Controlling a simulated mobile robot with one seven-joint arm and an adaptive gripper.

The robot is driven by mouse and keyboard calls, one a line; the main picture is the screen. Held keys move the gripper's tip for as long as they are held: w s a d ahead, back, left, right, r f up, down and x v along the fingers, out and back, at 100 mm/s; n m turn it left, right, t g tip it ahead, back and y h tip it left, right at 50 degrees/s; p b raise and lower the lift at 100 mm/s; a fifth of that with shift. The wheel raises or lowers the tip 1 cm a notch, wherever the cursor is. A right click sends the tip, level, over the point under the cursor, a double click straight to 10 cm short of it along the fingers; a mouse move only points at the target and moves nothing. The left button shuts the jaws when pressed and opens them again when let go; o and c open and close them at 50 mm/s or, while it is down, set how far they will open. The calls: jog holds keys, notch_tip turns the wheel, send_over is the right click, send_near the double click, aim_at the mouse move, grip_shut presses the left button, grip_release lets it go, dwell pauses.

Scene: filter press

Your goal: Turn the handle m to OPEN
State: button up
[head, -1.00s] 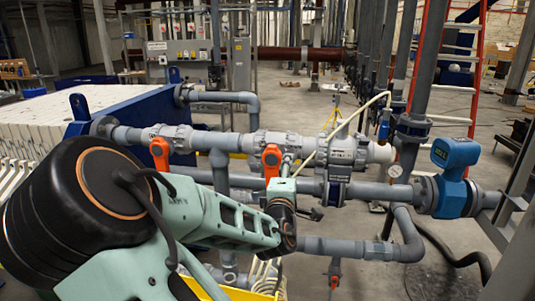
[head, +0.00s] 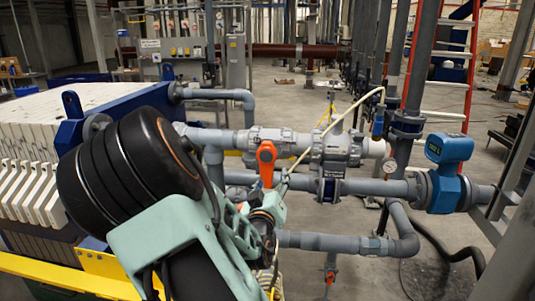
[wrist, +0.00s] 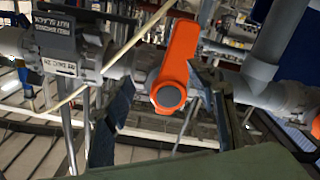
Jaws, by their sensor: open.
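An orange valve handle (head: 266,160) sits on the grey upper pipe in the head view, its hub at the top and its lever hanging down. The same orange handle (wrist: 180,62) is large in the middle of the wrist view, where the picture is upside down. My gripper (wrist: 160,108) is open, with one dark finger on each side of the handle's hub and no clear contact. In the head view my gripper (head: 284,184) is beside the lower end of the lever, partly hidden by my wrist. Which handle is marked m I cannot read.
A second orange handle (wrist: 287,128) shows at the right of the wrist view. A thin pale hose (head: 345,112) crosses near the valve body. A blue flow meter (head: 448,170) stands on the pipe at right. The white filter plates (head: 35,145) are at left.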

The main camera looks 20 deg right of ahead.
aim_at(267, 174)
jog(key=w+m+b, duration=0.2)
jog(key=w+d+f+m+b, duration=0.1)
jog(key=w+b, duration=0.1)
jog(key=w+m+b, duration=0.2)
jog(key=shift+w+d+f+m+b, duration=0.25)
jog(key=shift+f+m+b, duration=0.05)
jog(key=shift+b, duration=0.05)
jog(key=shift+w+d+r, duration=0.2)
jog(key=shift+w+d, duration=0.1)
jog(key=shift+w, duration=0.3)
jog(key=shift+c, duration=0.4)
